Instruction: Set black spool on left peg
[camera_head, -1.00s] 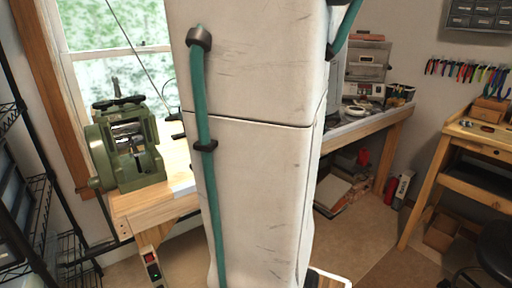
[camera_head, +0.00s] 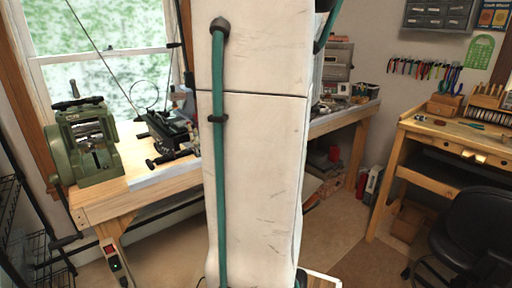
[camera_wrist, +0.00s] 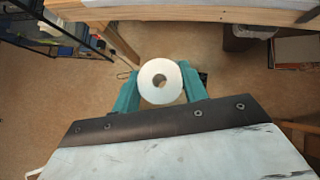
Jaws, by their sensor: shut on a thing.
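My gripper (camera_wrist: 160,92) shows in the wrist view, its two teal fingers shut on a spool (camera_wrist: 172,72). The spool's round end face is white, with a dark hole in the middle; no black shows on it. The fingers grip it from its left and right sides, and it is held above the brown floor. The gripper is not visible in the head view, where my own white arm blocks the middle. No black spool and no pegs can be made out in either view.
A wooden bench (camera_head: 84,211) under the window carries a green rolling mill (camera_head: 85,140) and a black machine (camera_head: 170,135). Another wooden workbench (camera_head: 447,141) stands at right with a black chair (camera_head: 478,232) before it. Black wire shelving (camera_head: 25,225) is at left.

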